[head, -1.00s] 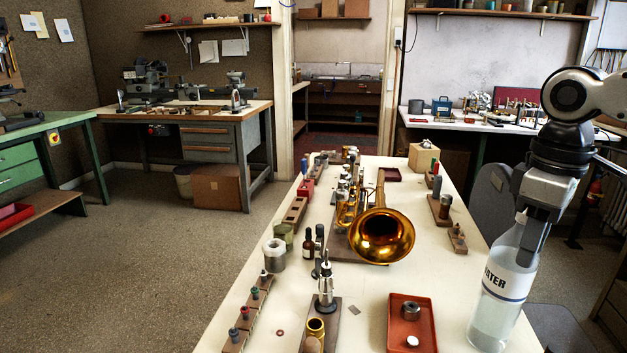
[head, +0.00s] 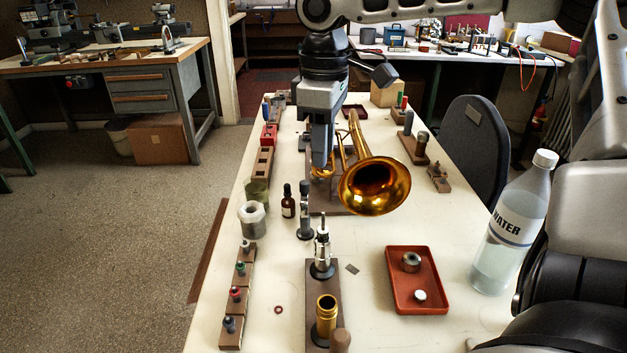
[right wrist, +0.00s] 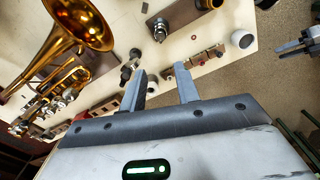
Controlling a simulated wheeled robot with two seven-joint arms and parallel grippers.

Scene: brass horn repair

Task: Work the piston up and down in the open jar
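A silver piston-like part with a thin stem (head: 322,252) stands upright on a brown board on the bench. An open whitish jar (head: 253,221) stands left of it, with a greenish open glass (head: 257,190) just behind; I cannot tell which is the task's jar. My right gripper (head: 321,160) hangs beyond them, beside the brass horn (head: 375,187). In the right wrist view its two fingers (right wrist: 160,88) are apart with nothing between them. My left gripper is outside the head view; what looks like it (right wrist: 291,46) shows at the right edge of the wrist view.
A brass tube (head: 326,310) stands near the front of the board. A red tray (head: 417,297) with small parts and a water bottle (head: 513,222) stand to the right. A dark dropper bottle (head: 288,203) and a peg rack (head: 237,310) are at left.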

